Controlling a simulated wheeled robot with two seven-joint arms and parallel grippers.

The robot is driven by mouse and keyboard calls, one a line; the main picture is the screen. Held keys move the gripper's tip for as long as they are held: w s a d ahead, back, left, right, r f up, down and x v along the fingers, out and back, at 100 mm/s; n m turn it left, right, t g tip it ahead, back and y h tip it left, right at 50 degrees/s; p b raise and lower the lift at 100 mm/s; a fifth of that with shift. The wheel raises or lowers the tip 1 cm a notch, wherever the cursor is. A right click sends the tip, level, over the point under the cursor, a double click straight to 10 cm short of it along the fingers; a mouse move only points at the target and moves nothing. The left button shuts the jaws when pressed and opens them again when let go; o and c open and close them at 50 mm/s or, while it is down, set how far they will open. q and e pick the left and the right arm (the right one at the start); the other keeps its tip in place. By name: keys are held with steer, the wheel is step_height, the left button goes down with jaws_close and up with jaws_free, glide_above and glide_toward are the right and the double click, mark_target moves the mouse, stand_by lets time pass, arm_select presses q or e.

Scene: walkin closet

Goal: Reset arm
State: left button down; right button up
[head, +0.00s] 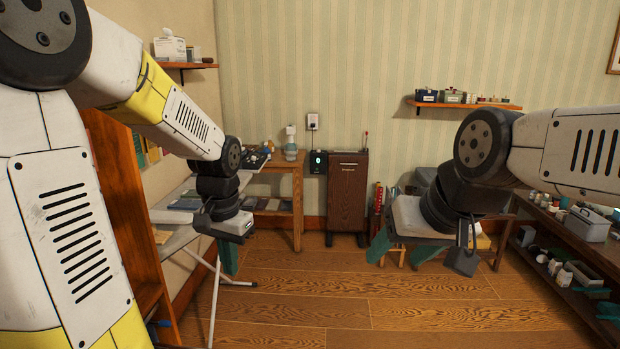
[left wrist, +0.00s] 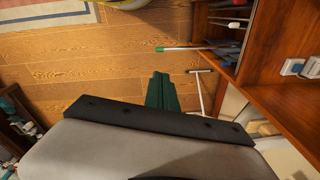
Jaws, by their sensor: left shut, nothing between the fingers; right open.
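My left gripper (head: 229,258) hangs in the left half of the head view, in front of a folding table with white legs. Its green fingers are together with nothing between them. In the left wrist view the shut green fingers (left wrist: 162,93) point over the wooden floor. My right gripper (head: 405,250) hangs in the right half of the head view. Its green fingers are spread apart and nothing shows between them. Both arms are bent with the grippers pointing down.
A tall brown cabinet (head: 347,190) stands against the back wall between the arms. A wooden shelf unit (head: 128,200) is close on the left. A dark shelf with several bottles and a grey case (head: 587,224) is on the right. The wooden floor (head: 300,295) in the middle is clear.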

arm_select(q)
steer(key=s+d+r+n+t+h, duration=0.2)
steer(key=s+r+t, duration=0.3)
steer(key=s+r, duration=0.6)
steer(key=shift+s+d+n, duration=0.4)
steer(key=shift+n, duration=0.3)
steer(key=shift+w+f, duration=0.1)
